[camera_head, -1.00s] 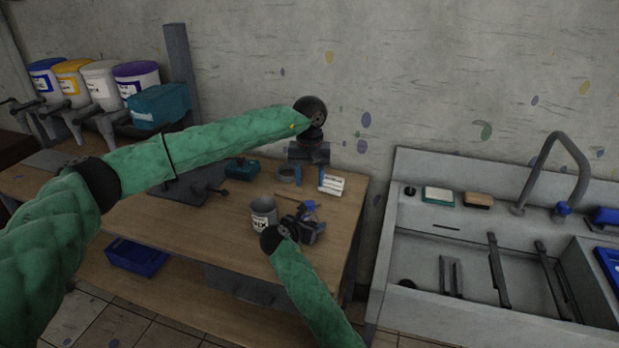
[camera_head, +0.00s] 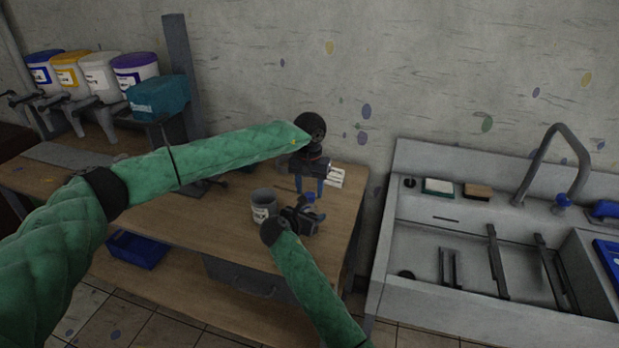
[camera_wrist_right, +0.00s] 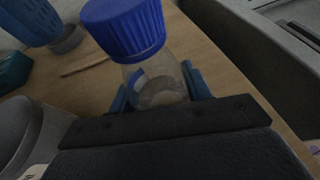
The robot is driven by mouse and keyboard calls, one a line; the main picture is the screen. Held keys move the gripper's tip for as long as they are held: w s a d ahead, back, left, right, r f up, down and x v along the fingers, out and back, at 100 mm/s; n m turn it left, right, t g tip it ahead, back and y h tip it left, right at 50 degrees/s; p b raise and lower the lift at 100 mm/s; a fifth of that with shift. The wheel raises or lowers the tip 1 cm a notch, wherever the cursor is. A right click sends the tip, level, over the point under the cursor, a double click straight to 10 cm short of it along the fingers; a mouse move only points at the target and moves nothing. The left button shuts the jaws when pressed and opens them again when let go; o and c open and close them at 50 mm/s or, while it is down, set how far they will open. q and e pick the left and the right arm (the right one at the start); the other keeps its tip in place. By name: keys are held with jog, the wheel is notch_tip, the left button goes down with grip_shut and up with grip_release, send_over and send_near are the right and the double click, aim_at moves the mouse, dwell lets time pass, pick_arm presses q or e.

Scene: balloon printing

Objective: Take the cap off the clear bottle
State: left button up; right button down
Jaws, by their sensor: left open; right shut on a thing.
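The clear bottle (camera_wrist_right: 160,82) stands out in the right wrist view, with its ribbed blue cap (camera_wrist_right: 125,25) on top. My right gripper (camera_head: 311,217) is shut on the bottle's body, its blue fingers on either side of it below the cap. My left gripper (camera_head: 310,190) is open, pointing down over the workbench close above my right gripper. One blue finger of it (camera_wrist_right: 32,20) shows at the upper left of the right wrist view, apart from the cap. In the head view the bottle is mostly hidden by the grippers.
A grey mix cup (camera_head: 264,204) stands on the wooden workbench (camera_head: 200,222) just left of my right gripper. A sink (camera_head: 470,270) is at the right. Paint buckets (camera_head: 100,77) line the back left.

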pick_arm(q)
jog(key=shift+f, duration=0.65)
jog(key=c, duration=1)
